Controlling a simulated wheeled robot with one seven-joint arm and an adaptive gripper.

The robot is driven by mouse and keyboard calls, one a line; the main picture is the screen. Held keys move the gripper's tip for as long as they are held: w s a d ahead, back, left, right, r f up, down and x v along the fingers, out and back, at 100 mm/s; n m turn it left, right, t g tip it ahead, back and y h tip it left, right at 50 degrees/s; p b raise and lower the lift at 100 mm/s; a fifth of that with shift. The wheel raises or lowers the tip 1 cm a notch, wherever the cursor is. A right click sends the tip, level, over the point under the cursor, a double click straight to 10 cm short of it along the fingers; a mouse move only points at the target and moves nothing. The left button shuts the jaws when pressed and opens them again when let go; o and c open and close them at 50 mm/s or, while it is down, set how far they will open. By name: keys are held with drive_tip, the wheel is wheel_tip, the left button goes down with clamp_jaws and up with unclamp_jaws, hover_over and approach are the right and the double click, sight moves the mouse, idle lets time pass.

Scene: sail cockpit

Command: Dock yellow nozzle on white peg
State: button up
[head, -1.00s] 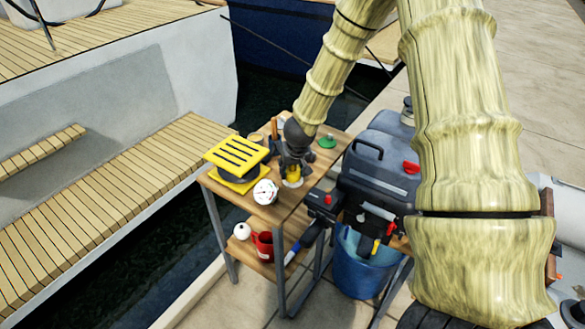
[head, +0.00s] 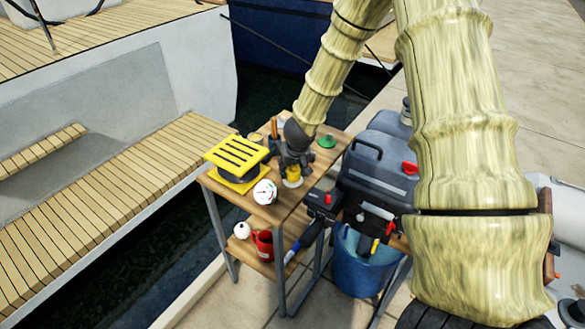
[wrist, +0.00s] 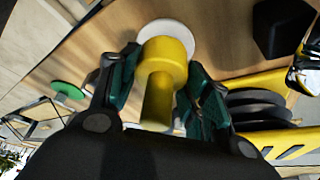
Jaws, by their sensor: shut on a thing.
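The yellow nozzle (wrist: 165,75) is between my gripper's fingers (wrist: 163,88) in the wrist view, and the fingers are shut on it. In the head view the nozzle (head: 293,172) shows below my gripper (head: 295,160), over the small wooden table. A round white disc (wrist: 168,32), likely the white peg's base, lies on the tabletop at the nozzle's far end. It also shows in the head view (head: 292,183) just under the nozzle. The peg itself is hidden, so I cannot tell whether the nozzle is around it or only above it.
A yellow slatted block with black discs (head: 238,163) stands left of my gripper. A white round gauge (head: 265,192) is at the table's front edge. A green disc (head: 327,142) lies to the right. A dark grill-like box (head: 380,165) stands beside the table (head: 235,197).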

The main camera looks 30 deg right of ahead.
drive_tip(key=shift+f+b, duration=0.4)
drive_tip(key=shift+f, duration=0.2)
idle(0.3)
drive_tip(key=o, duration=0.8)
drive_tip(key=shift+o, duration=0.2)
drive_tip(key=shift+r, duration=0.1)
drive_tip(key=p+v, duration=0.8)
drive_tip(key=v, duration=0.3)
idle(0.7)
